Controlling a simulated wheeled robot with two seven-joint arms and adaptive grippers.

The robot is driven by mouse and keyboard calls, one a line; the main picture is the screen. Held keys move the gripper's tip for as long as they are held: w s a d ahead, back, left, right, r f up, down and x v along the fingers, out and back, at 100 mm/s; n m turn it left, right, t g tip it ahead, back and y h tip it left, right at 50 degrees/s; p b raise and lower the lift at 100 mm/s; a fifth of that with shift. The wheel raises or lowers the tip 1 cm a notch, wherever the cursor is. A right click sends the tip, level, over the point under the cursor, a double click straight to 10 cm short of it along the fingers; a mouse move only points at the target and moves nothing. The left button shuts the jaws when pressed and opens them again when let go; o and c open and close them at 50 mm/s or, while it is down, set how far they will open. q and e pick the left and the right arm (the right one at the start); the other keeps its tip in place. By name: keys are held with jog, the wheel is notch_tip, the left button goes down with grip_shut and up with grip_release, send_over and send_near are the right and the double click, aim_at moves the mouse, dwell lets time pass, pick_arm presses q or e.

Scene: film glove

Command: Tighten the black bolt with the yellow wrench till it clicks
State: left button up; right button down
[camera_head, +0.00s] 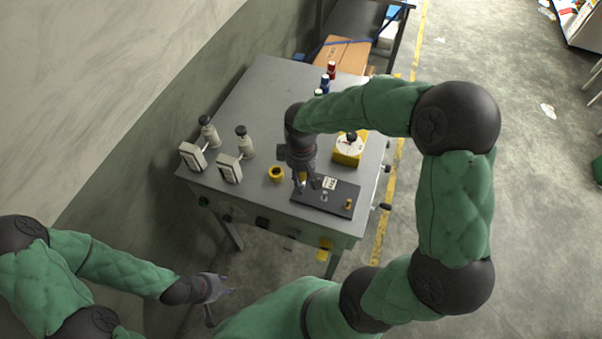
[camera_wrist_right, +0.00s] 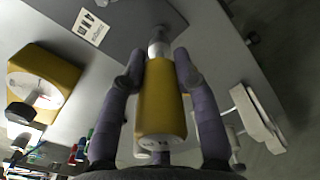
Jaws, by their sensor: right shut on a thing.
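My right gripper (camera_head: 307,184) is over the front of the grey table, at the left edge of a black plate (camera_head: 338,192). In the right wrist view its fingers (camera_wrist_right: 158,70) are shut on both sides of the thick yellow handle of the yellow wrench (camera_wrist_right: 162,105). The wrench's silver end (camera_wrist_right: 159,45) points away from the gripper, towards the dark plate (camera_wrist_right: 140,15); contact cannot be told. The black bolt cannot be made out. A small brass-coloured part (camera_head: 348,204) stands at the plate's right. My left gripper (camera_head: 222,303) is open and empty, off the table's front left.
A yellow box with a white dial (camera_head: 347,151) stands behind the plate. A yellow ring-shaped holder (camera_head: 276,173) is left of it. Two white devices (camera_head: 229,168) stand at the table's left, and small coloured bottles (camera_head: 325,82) at the back. The wall rises at left.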

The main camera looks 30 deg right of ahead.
jog(key=shift+f+b, duration=0.3)
jog(key=shift+f, duration=0.25)
dwell(0.4)
jog(key=shift+m, duration=0.4)
jog(key=shift+m+b, duration=0.3)
jog(key=shift+s+f+m+b, duration=0.1)
jog(key=shift+m+b, duration=1)
jog(key=shift+m, duration=1.9)
jog(key=shift+m+b, duration=0.95)
jog(key=shift+m, duration=2.15)
